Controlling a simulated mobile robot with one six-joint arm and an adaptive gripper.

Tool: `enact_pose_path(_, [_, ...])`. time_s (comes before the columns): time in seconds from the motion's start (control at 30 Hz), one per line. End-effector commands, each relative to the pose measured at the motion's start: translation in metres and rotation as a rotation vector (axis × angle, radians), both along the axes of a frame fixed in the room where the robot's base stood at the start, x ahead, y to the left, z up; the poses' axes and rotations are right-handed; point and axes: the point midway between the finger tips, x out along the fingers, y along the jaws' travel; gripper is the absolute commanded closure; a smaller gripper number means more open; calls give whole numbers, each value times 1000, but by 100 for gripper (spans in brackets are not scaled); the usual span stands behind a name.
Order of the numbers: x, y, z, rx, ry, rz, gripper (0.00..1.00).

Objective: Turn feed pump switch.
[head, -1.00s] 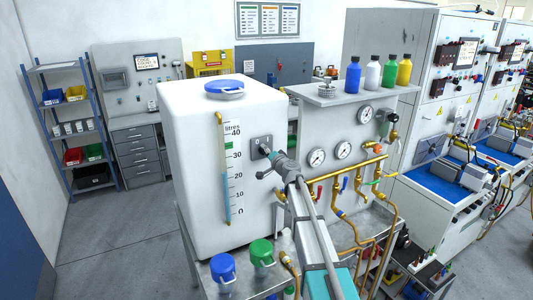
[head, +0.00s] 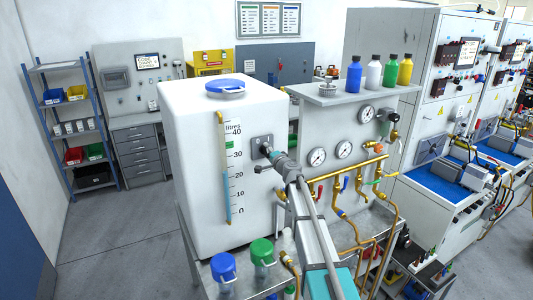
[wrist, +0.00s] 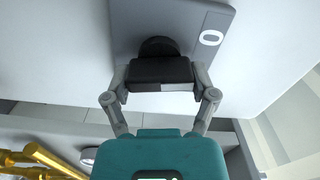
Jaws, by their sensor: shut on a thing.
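The feed pump switch is a black knob (wrist: 159,47) on a grey plate (wrist: 215,20) fixed to the white tank. In the head view the plate (head: 262,141) sits on the tank's right-hand face, to the right of the litre scale. My gripper (wrist: 160,73) is at the plate, with its fingers closed on the knob. In the head view my gripper (head: 274,156) hides most of the knob. A white "0" mark shows on the plate beside the knob in the wrist view.
The white tank (head: 190,150) has a blue lid on top. Brass pipes (head: 345,170) with coloured valve handles and gauges are just right of my arm. Blue and green capped containers (head: 223,268) stand on the cart below.

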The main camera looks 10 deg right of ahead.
Motion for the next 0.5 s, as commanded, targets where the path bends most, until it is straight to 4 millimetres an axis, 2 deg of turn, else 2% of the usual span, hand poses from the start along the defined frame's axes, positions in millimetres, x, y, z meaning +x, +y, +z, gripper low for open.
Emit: enact_pose_path(0.5, [0,-1,-3,454,147,-4,74])
